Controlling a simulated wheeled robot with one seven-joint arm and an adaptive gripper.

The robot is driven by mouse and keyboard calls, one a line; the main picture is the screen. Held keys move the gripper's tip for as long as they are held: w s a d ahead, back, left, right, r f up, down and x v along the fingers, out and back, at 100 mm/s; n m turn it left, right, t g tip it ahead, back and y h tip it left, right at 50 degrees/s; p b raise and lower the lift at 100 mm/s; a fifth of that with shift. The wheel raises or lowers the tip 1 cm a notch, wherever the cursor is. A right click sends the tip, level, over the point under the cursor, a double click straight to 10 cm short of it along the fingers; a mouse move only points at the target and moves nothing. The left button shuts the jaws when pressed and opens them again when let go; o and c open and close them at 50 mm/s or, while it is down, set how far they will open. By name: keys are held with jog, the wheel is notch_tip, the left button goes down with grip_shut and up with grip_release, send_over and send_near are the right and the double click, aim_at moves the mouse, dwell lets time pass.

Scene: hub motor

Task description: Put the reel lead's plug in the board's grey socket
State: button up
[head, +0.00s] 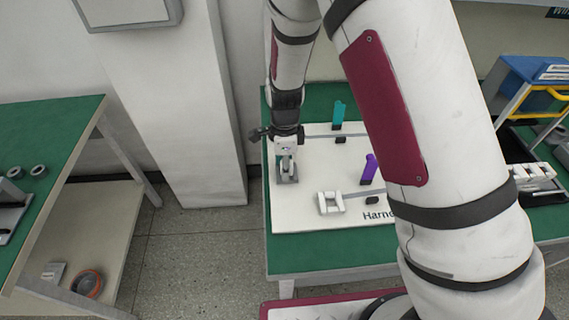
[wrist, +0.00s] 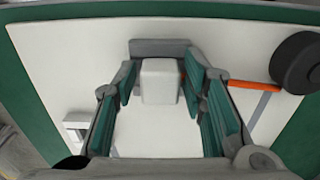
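A white block, which looks like the plug (wrist: 161,82), stands at a grey block that looks like the socket (wrist: 160,48) in the wrist view. I cannot tell how deep it sits. An orange lead (wrist: 254,85) runs from beside the plug to a dark round reel (wrist: 298,63) at the right. My gripper (wrist: 160,88) is open, with teal-padded fingers on both sides of the plug and gaps visible. In the head view my gripper (head: 286,158) points down over the grey base (head: 288,180) at the white board's (head: 300,217) left side.
The board lies on a green table (head: 330,262). A teal piece (head: 339,113), a purple piece (head: 369,169) and a white frame (head: 331,203) stand on it, right of my gripper. My arm hides the board's right part. Another green table (head: 45,140) stands left, across open floor.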

dwell(0.3)
jog(key=shift+r, duration=6)
